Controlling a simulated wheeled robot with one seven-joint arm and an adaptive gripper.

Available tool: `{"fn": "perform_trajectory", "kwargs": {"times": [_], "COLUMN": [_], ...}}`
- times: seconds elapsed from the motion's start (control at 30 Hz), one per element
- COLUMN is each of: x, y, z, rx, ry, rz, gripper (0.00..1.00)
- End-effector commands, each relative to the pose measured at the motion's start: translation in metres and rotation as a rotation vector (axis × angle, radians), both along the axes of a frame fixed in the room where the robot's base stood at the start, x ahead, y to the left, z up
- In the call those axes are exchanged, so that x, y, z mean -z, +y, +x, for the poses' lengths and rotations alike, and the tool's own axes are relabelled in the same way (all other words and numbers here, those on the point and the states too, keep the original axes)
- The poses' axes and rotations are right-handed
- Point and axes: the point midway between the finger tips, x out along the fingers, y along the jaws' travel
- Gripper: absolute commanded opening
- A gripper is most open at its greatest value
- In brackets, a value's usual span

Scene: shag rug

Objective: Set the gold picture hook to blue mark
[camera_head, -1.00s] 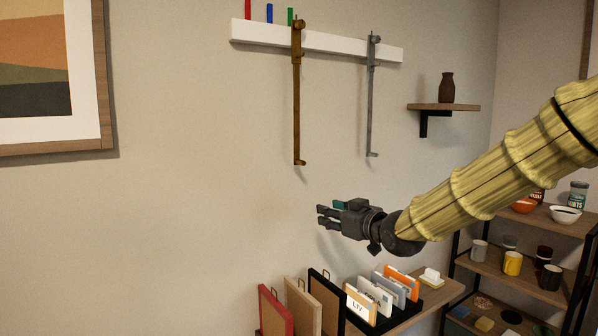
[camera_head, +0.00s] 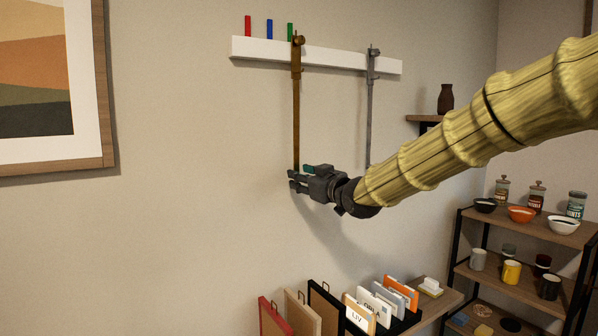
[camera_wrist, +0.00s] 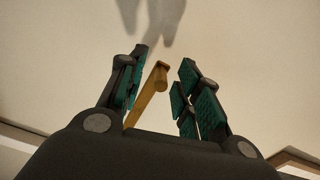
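The gold picture hook (camera_head: 296,110) hangs from the white rail (camera_head: 335,58) on the wall, its top just below and right of the green mark (camera_head: 290,31). The blue mark (camera_head: 270,29) stands left of the green one. My gripper (camera_head: 292,181) is at the hook's lower end, which it partly hides in the head view. In the wrist view, the hook's lower end (camera_wrist: 150,92) shows between my open fingers (camera_wrist: 163,60), with gaps on both sides.
A red mark (camera_head: 248,26) is left of the blue one. A silver hook (camera_head: 370,110) hangs on the rail to the right, its lower end hidden by my arm. A framed picture (camera_head: 108,100) is at left. Holders and shelves (camera_head: 520,283) stand below right.

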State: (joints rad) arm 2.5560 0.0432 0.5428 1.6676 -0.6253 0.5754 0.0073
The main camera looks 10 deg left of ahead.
Motion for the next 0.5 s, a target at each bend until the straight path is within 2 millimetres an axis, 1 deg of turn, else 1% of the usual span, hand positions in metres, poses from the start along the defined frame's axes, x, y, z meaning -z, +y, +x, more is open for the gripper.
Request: {"fn": "perform_trajectory", "kwargs": {"times": [0.1, 0.2, 0.5], "x": [-0.002, -0.001, 0.000], "y": [0.008, 0.013, 0.015], "z": [0.009, 0.013, 0.015], "rx": [0.000, 0.000, 0.000], "ry": [0.000, 0.000, 0.000], "rz": [0.000, 0.000, 0.000], "gripper": [0.34, 0.34, 0.34]}}
